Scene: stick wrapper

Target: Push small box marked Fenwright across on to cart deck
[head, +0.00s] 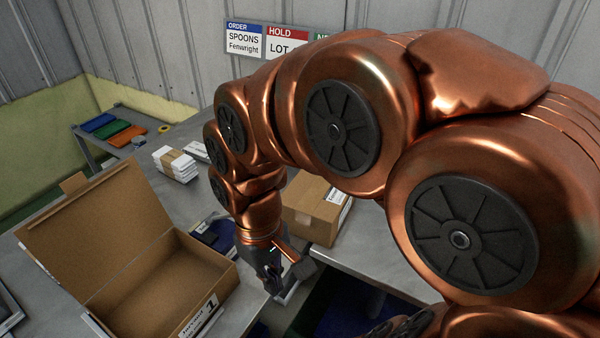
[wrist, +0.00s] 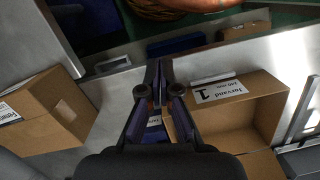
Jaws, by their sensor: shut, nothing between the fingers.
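A closed brown cardboard box (head: 312,208) stands on the grey table, right of my gripper. Its white label is largely hidden by my arm, so I cannot read a name on it. A closed box also shows at the left of the wrist view (wrist: 45,112), its label cut off by the frame edge. My gripper (head: 275,284) points down near the table's front edge, between this box and an open carton. In the wrist view its fingers (wrist: 158,70) are together and empty. A small white-labelled item (wrist: 155,122) shows between the finger links, partly hidden. I cannot single out the cart deck.
The open carton (head: 196,268), marked Jarvand 1, stands left of my gripper. White stacked packs (head: 176,164) lie behind it. A wall sign (head: 244,41) reads Spoons Fenwright. Another cardboard box (wrist: 245,27) lies beyond the table edge. Bare table shows right of the closed box.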

